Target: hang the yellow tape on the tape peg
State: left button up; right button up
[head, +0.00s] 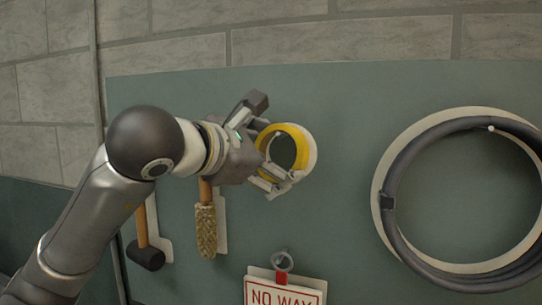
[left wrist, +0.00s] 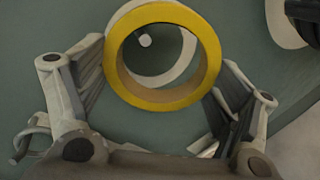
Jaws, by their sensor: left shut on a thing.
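The yellow tape (head: 286,128) is a ring held in front of the green board. My left gripper (head: 278,156) is shut on it, and one finger shows above and one below. In the left wrist view the yellow tape (left wrist: 165,98) sits between the two fingers of the gripper (left wrist: 166,58). The pale round tip of the tape peg (left wrist: 145,40) shows through the tape's hole, above its middle. A white round outline (left wrist: 184,52) is on the board behind. I cannot tell whether the peg reaches into the ring. My right gripper is out of view.
A dark coiled hose (head: 392,215) hangs at the right on a white outline. Below the arm hang a bristle brush (head: 206,230) and a black mallet (head: 150,257). A NO WAY sign (head: 285,295) hangs below. The board (head: 345,180) between tape and hose is clear.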

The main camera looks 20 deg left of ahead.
pick_arm(q)
jog(key=o, duration=0.9)
jog(key=shift+c, duration=0.2)
jog(key=v, duration=1.2)
